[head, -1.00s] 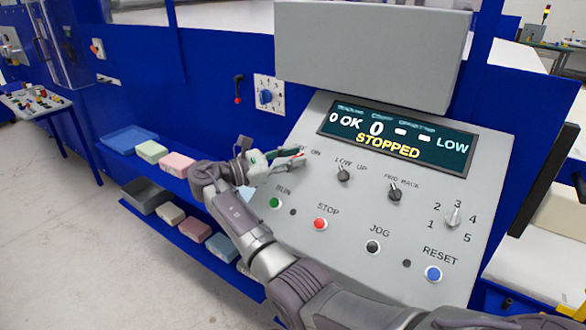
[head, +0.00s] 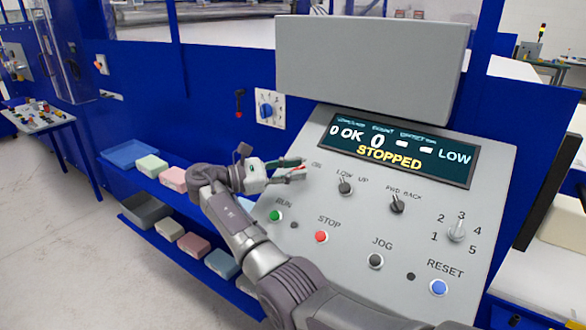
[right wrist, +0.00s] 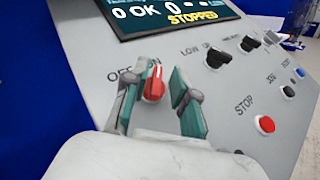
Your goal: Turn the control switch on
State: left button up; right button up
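The control switch is a red knob (right wrist: 154,84) on the sloping grey panel, beside the OFF and ON lettering in the right wrist view. Its handle stands roughly upright there; I cannot tell its setting for certain. My right gripper (right wrist: 163,100) is open, with one green-padded finger on each side of the knob. The left finger is very close to the knob, and a gap shows on the right; contact is unclear. In the head view my right gripper (head: 291,168) is at the panel's upper left, partly hiding the switch. My left gripper is out of view.
The panel display (head: 400,149) reads STOPPED. Near the gripper are the LOW/UP knob (head: 345,188), green RUN button (head: 274,216) and red STOP button (head: 321,237). Shelves with foam blocks and a blue tray (head: 128,152) lie to the left.

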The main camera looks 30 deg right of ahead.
jog(key=shift+w+d+f, duration=0.1)
jog(key=shift+w+f, duration=0.05)
jog(key=shift+v, duration=3.75)
